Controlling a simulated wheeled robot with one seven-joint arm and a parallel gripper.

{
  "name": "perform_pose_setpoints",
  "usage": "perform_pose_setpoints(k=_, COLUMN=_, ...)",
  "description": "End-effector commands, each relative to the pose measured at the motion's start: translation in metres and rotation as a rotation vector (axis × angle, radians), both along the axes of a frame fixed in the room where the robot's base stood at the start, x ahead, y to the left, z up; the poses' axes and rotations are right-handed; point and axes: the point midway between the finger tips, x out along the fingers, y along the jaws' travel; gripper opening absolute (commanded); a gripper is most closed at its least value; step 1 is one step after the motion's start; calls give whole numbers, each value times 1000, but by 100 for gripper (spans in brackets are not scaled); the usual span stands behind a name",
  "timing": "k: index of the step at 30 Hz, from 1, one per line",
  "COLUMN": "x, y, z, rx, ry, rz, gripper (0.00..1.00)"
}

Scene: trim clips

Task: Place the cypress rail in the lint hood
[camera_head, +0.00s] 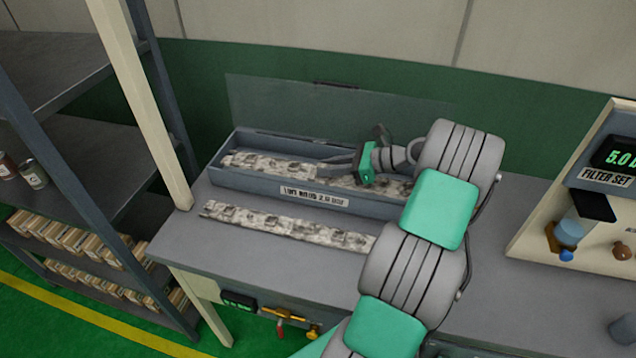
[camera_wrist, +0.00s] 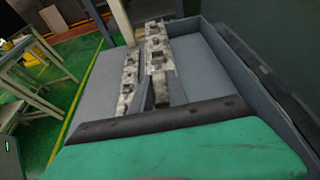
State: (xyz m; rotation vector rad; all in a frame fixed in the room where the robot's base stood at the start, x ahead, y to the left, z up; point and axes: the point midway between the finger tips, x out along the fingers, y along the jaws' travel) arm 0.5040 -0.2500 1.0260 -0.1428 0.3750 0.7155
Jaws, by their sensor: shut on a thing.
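The lint hood (camera_head: 236,182) is a long grey open-topped box on the bench, with a blurred label on its front wall and a clear lid (camera_head: 290,100) raised behind it. A mottled grey-white rail (camera_head: 265,163) lies lengthwise inside the hood's outline. My gripper (camera_head: 325,168) is over the hood and shut on this rail, which also shows in the wrist view (camera_wrist: 157,40). A second, similar rail (camera_head: 285,226) lies on the bench in front of the hood. I cannot tell by look which is cypress, nor whether the held rail touches the hood floor.
A panel with a "FILTER SET" display (camera_head: 610,175) stands at the right. A pale post (camera_head: 140,100) and shelves with cans and boxes (camera_head: 75,240) are at the left. My arm hides the hood's right end.

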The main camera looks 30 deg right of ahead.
Motion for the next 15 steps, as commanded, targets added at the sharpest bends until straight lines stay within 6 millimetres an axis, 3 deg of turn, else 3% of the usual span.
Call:
perform_pose_setpoints(k=3, x=25, y=-4, z=-31, rx=-2, ry=-2, rz=3, gripper=0)
perform_pose_setpoints(k=6, x=39, y=-6, z=-46, rx=-2, ry=-3, rz=3, gripper=0)
perform_pose_setpoints(k=15, x=63, y=-10, z=-71, rx=1, ry=0, rz=4, gripper=0)
